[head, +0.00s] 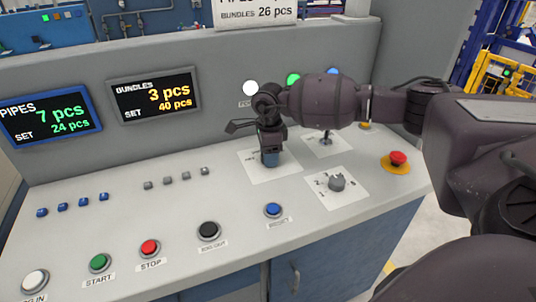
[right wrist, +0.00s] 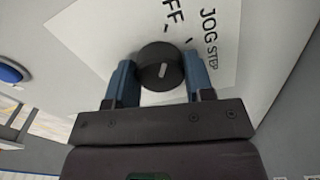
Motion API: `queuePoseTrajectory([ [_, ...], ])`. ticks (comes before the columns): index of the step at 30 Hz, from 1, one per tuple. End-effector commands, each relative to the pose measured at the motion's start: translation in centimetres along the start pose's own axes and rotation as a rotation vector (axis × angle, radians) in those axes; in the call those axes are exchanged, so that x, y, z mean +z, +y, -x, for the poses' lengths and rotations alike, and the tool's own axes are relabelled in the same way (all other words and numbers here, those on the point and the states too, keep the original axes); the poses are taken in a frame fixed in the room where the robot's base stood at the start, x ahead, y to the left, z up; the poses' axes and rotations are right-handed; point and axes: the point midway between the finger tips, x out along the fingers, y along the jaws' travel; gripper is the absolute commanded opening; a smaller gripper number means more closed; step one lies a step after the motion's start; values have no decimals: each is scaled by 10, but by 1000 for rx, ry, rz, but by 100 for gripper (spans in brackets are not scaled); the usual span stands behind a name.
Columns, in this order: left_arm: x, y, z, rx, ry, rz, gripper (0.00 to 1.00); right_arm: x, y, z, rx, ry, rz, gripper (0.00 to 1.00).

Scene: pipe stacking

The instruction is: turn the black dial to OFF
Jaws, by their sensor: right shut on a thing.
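The black dial (right wrist: 160,66) sits on a white label plate (right wrist: 85,35) in the right wrist view. A short pale mark on its top runs nearly upright in that view, leaning slightly right at its upper end. Lettering ending in "FF" stands above the dial, and "JOG STEP" is to the upper right. My right gripper (right wrist: 164,82) is shut on the dial, with one blue finger on each side. In the head view my right gripper (head: 270,158) points down at the plate and hides the dial. My left gripper is not in view.
A grey knob (head: 337,184) on a numbered plate is to the right of my gripper. A red emergency button (head: 397,160) stands farther right, and a small lever switch (head: 326,137) behind. A blue button (head: 273,210) is in front. Two displays (head: 155,94) are at the back left.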

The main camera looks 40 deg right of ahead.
Motion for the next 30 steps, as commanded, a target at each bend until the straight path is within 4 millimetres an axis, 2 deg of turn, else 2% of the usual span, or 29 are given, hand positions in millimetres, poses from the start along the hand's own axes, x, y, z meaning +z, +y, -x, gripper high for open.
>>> queuePoseTrajectory([
  [20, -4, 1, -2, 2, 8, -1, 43, 0, -1, 2, -4, -2, 61, 25],
  [21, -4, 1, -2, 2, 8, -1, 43, 0, -1, 2, -4, -2, 61, 53],
  [24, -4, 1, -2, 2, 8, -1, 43, 0, -1, 2, -3, -1, 60, 68],
  [26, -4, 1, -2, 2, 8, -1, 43, 0, -1, 1, -2, -1, 60, 74],
  [30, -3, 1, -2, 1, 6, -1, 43, 0, 0, 1, -1, -1, 59, 74],
])
